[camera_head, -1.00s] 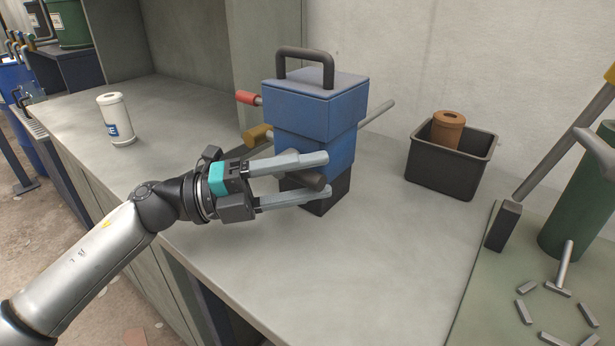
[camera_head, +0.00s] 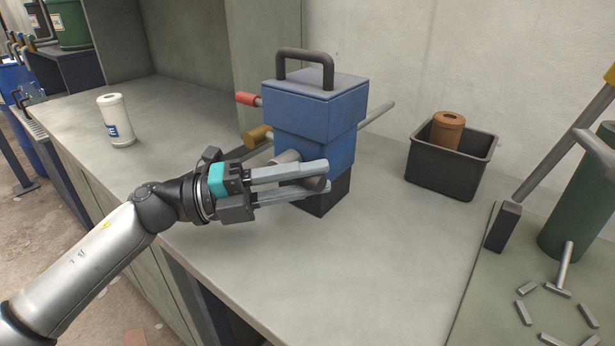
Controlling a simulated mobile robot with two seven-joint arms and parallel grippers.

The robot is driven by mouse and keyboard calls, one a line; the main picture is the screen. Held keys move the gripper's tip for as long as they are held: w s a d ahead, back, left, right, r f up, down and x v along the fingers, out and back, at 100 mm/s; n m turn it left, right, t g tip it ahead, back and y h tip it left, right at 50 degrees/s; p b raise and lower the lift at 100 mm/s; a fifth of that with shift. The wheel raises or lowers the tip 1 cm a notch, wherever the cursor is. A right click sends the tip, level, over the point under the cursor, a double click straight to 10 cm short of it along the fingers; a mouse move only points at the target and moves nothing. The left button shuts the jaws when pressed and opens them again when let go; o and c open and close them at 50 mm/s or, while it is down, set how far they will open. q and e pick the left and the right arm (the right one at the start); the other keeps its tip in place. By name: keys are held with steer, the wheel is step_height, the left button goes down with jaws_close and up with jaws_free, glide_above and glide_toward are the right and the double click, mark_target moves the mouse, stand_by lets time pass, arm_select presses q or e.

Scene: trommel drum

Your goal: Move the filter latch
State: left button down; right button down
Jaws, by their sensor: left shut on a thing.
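The blue filter housing (camera_head: 312,112) stands upright on the grey counter, with a black handle on top and a dark base. A short grey-brown bar on its front, which looks like the filter latch (camera_head: 287,157), shows above and between the gripper's fingers. My left gripper (camera_head: 322,176) reaches in from the left and is shut on this bar, low on the housing's front. The fingers hide the bar's middle. My right gripper is not in view.
A white filter cartridge (camera_head: 116,121) stands at the left of the counter (camera_head: 330,270). A black bin (camera_head: 447,172) holding a brown cartridge (camera_head: 447,130) is at the right. A red-tipped stub (camera_head: 247,98) and a yellow-brown knob (camera_head: 257,135) stick out of the housing's left side.

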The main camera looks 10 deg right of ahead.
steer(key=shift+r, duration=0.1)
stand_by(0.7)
arm_select(q)
steer(key=shift+r+n+h, duration=0.15)
steer(key=shift+n+h, duration=0.15)
steer(key=shift+n, duration=0.1)
steer(key=shift+r+n+t+h+p, duration=0.45)
steer(key=shift+n+t+h+p, duration=0.2)
steer(key=shift+n, duration=0.25)
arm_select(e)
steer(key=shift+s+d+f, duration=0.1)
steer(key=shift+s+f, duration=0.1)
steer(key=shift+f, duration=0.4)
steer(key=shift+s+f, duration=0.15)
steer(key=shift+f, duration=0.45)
arm_select(q)
steer(key=c, duration=0.7)
jaws_free()
steer(key=shift+o, duration=0.2)
steer(key=shift+a, duration=0.1)
